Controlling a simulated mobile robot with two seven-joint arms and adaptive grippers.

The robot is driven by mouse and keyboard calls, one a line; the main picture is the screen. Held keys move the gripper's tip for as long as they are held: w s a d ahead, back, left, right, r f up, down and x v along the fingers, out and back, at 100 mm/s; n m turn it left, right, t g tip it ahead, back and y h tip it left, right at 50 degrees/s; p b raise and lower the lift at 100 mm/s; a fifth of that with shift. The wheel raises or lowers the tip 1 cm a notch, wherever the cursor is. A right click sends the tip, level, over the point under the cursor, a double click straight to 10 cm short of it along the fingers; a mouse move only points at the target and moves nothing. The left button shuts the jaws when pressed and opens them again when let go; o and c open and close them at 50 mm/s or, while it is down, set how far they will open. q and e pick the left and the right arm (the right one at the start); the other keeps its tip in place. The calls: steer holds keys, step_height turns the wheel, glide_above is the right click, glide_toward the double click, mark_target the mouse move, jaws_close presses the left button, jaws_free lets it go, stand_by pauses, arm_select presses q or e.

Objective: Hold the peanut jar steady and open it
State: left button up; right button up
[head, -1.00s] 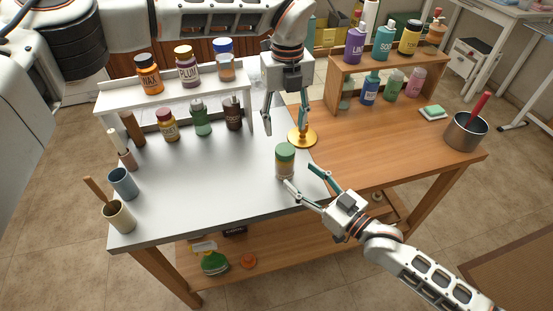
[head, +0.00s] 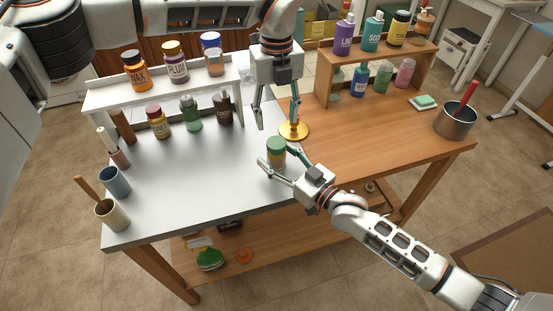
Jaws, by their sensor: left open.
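The peanut jar (head: 276,146), a small jar with a green lid, stands upright on the grey worktop near its right side. Its label cannot be read. My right gripper (head: 276,155) is low at the jar, fingers spread, one crossing in front of its lower part and the other at its right side. I cannot tell whether either finger touches it. My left gripper (head: 277,124) hangs open and empty, pointing down, above and behind the jar and apart from its lid.
A gold disc-shaped base (head: 294,131) stands close behind the jar. A white shelf (head: 160,92) with bottles is at the back left, a wooden rack (head: 325,85) with bottles at the back right. Cups (head: 112,214) stand at the left edge. The middle of the grey worktop is clear.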

mark_target(276, 142)
jaws_close()
arm_select(q)
steer(key=m, duration=0.7)
steer(key=shift+m, duration=0.4)
steer(key=m, duration=0.3)
steer(key=shift+m, duration=0.3)
steer(key=m, duration=1.5)
steer(key=shift+m, duration=0.3)
steer(key=m, duration=0.8)
steer(key=shift+m, duration=0.4)
steer(key=shift+f, duration=4.05)
